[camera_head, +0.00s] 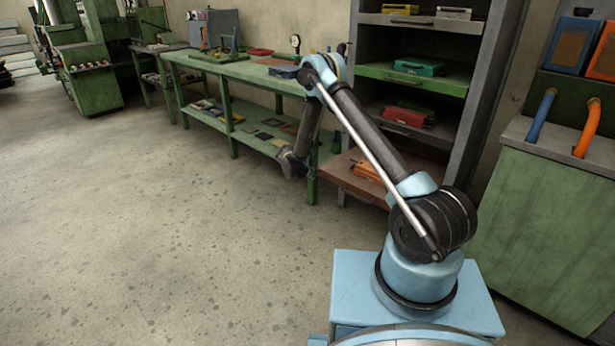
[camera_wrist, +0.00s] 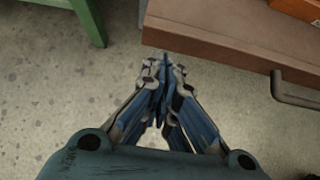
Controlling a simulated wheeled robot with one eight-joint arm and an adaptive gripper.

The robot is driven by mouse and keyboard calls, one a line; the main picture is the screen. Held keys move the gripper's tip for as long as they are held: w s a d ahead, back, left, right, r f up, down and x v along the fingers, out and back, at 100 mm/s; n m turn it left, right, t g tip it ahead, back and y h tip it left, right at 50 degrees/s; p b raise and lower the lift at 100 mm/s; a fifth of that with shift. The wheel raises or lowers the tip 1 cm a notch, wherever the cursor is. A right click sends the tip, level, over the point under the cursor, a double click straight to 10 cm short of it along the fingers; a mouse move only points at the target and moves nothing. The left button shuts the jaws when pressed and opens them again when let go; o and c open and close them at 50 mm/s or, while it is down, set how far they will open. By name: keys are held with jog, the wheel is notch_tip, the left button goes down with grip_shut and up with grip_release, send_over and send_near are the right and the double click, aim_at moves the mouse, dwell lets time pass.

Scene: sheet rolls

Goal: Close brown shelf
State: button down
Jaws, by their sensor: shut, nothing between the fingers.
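The brown shelf (camera_head: 340,178) is the lowest pull-out shelf of the tall grey cabinet, and it sticks out toward the room. An orange thing (camera_head: 368,174) lies on it, and part of the shelf is hidden behind my arm. In the wrist view the brown shelf (camera_wrist: 215,43) shows its front face, with a dark bar handle (camera_wrist: 295,92) at the right. My gripper (camera_wrist: 163,65) is shut and empty, just in front of the left part of that face. I cannot tell whether it touches. In the head view my gripper (camera_head: 291,163) hangs left of the shelf.
The grey cabinet (camera_head: 490,85) also has a green shelf (camera_head: 450,87) and more shelves above. A green workbench (camera_head: 235,68) stands left of it, its leg close to the brown shelf. A green cabinet (camera_head: 550,220) with hoses stands right. The floor (camera_head: 150,230) at left is clear.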

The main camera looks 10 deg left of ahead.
jog(key=shift+w+d, duration=0.65)
jog(key=shift+w, duration=0.2)
